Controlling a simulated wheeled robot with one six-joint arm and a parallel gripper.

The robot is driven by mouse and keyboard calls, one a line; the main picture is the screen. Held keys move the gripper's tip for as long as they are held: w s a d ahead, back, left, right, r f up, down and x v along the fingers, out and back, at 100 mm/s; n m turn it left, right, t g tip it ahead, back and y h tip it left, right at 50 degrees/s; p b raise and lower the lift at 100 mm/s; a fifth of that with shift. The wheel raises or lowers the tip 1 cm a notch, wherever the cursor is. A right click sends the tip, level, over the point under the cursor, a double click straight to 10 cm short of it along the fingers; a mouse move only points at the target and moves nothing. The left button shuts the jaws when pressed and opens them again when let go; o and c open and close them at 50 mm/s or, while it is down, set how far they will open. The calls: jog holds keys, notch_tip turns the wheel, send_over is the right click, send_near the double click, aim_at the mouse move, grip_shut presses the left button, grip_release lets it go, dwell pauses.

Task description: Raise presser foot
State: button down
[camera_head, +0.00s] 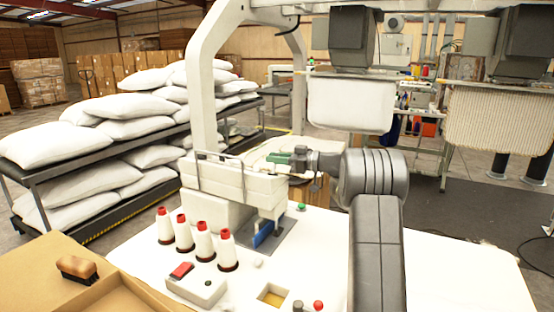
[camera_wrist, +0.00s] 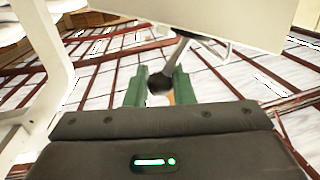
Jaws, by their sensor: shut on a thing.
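The sewing machine (camera_head: 235,185) has a white head that stands on the white table. A dark lever with a round black knob (camera_wrist: 159,84) shows in the wrist view, slanting up to the white machine body. My gripper (camera_head: 283,158) is behind the machine head in the head view, with green fingers. In the wrist view my gripper (camera_wrist: 160,76) has its two green fingers on either side of the knob, shut on it. A blue part (camera_head: 263,234) sits under the machine head at the dark plate. The presser foot itself cannot be made out clearly.
Several thread cones (camera_head: 204,242) stand on the white table (camera_head: 440,265) left of the plate. A small box with a red switch (camera_head: 181,270) is in front. A brush (camera_head: 77,268) lies on cardboard at left. White pillows (camera_head: 130,108) fill a rack (camera_head: 95,222) behind.

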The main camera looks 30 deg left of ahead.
jog(key=s+n, duration=0.1)
jog(key=n, duration=0.2)
jog(key=shift+s+d+r+n+t+h, duration=0.1)
jog(key=shift+s+r+n+t+h, duration=0.2)
jog(key=shift+s+r+n, duration=0.1)
jog(key=shift+s+d+n+t+b, duration=0.15)
jog(key=shift+s+n+b, duration=0.25)
jog(key=shift+n, duration=0.35)
jog(key=shift+s+a+n+t+b, duration=0.1)
jog(key=shift+s+n+t+b, duration=0.1)
jog(key=shift+s+n+b, duration=0.35)
jog(key=shift+s+d+n+t+b, duration=0.15)
jog(key=shift+s+n+b, duration=0.1)
jog(key=shift+n, duration=0.65)
jog(key=c, duration=1.3)
grip_release()
jog(key=shift+o, duration=0.2)
jog(key=b+v, duration=0.1)
jog(key=v, duration=1.2)
jog(key=shift+w+d+r, duration=0.2)
jog(key=shift+d+r, duration=0.1)
jog(key=shift+a, duration=0.1)
